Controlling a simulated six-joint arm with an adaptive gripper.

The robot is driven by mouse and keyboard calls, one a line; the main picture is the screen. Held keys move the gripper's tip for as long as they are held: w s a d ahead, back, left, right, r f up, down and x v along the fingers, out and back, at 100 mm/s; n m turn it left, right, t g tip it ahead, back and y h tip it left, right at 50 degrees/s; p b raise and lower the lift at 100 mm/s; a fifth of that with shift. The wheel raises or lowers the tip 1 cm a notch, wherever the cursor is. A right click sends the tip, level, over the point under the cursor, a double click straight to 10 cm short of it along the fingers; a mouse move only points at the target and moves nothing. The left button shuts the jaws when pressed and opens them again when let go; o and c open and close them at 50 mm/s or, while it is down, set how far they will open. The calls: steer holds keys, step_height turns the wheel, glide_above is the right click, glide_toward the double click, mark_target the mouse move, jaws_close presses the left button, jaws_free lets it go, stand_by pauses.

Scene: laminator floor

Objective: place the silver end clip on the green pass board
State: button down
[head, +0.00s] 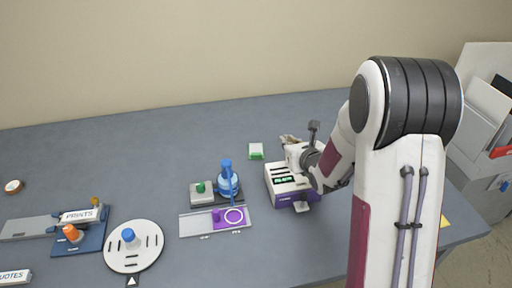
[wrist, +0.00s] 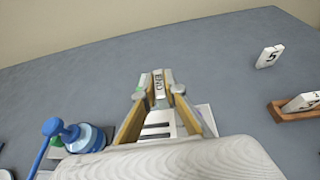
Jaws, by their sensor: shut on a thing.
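My gripper (wrist: 159,92) is shut on the silver end clip (wrist: 158,80), which is marked END and sits between the fingertips in the wrist view. In the head view my gripper (head: 289,141) is above the table, behind the white and purple machine; the clip cannot be made out there. A small green and white board (head: 256,151), which looks like the green pass board, lies on the table just left of my gripper. In the wrist view a green part (wrist: 142,82) shows just left of the clip, partly hidden by a finger.
The white and purple machine (head: 283,183) with a green display stands just in front of my gripper. A blue bottle-like thing (head: 228,180) stands to its left. In the wrist view, a number 5 card (wrist: 269,56) and a brown holder (wrist: 290,109) are at right. The table behind is clear.

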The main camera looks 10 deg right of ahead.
steer(key=w+a+f+n+g+y, duration=0.1)
steer(key=w+a+n+g+y, duration=0.1)
steer(key=w, duration=0.6)
steer(key=w+a+f+n+g+y, duration=0.1)
steer(key=w+a+n+g+y, duration=0.1)
steer(key=w+a+n+y, duration=0.3)
steer(key=w+n+y, duration=0.1)
steer(key=w, duration=0.3)
steer(key=shift+n+y, duration=0.3)
steer(key=shift+w+f, duration=0.1)
stand_by(0.4)
glide_above(254, 146)
steer(key=shift+w+d+f, duration=0.1)
steer(key=shift+w+f, duration=0.05)
steer(key=shift+f, duration=2.9)
steer(key=shift+f, duration=0.1)
steer(key=shift+f, duration=1.75)
steer(key=shift+f, duration=0.2)
